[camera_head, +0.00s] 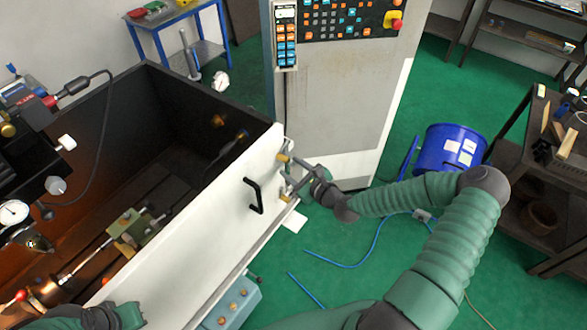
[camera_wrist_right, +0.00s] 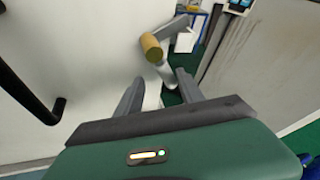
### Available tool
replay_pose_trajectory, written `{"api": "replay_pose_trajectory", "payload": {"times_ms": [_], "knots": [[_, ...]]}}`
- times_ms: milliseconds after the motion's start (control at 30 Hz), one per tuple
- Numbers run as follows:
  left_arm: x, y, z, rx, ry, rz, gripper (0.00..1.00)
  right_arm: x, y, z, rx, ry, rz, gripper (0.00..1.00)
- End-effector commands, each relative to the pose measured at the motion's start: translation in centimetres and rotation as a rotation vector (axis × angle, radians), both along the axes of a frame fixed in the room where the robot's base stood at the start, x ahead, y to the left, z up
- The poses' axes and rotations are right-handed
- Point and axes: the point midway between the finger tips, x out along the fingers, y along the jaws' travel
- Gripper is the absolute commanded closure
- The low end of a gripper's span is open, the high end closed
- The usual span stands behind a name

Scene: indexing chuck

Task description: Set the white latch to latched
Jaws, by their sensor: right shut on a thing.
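The white latch (camera_wrist_right: 166,64) is at the right end of the white door panel (camera_head: 225,215). It has a pale lever and a brass-coloured round knob (camera_wrist_right: 151,46), which also shows in the head view (camera_head: 282,157). My right gripper (camera_head: 289,176) is at this end of the panel. In the right wrist view its fingers (camera_wrist_right: 160,78) are on either side of the latch, shut on it, with the knob just beyond the fingertips. The exact contact is too small to see. Part of my left arm shows at the bottom left; its gripper is not visible.
A black handle (camera_head: 253,195) sticks out from the white panel, left of my right gripper. A grey control cabinet (camera_head: 335,95) stands behind. A blue bin (camera_head: 437,155) and a dark shelf are at the right. Blue hose lies on the green floor.

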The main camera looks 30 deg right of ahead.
Motion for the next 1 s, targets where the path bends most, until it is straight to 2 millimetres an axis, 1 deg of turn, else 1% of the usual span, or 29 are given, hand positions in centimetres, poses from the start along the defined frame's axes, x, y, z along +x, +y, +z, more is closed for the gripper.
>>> {"api": "replay_pose_trajectory", "payload": {"times_ms": [33,467,1000], "knots": [[0.0,0.0,0.0,0.0,0.0,0.0,1.0,0.0,0.2,0.0,0.003,0.001,0.005,0.61],[0.0,0.0,0.1,0.0,0.0,0.0,1.0,-0.2,0.3,0.2,-0.001,-0.001,0.005,0.61],[0.0,0.0,1.6,0.0,0.0,0.0,1.0,-4.4,-0.1,1.3,-0.001,-0.002,0.001,0.61]]}}
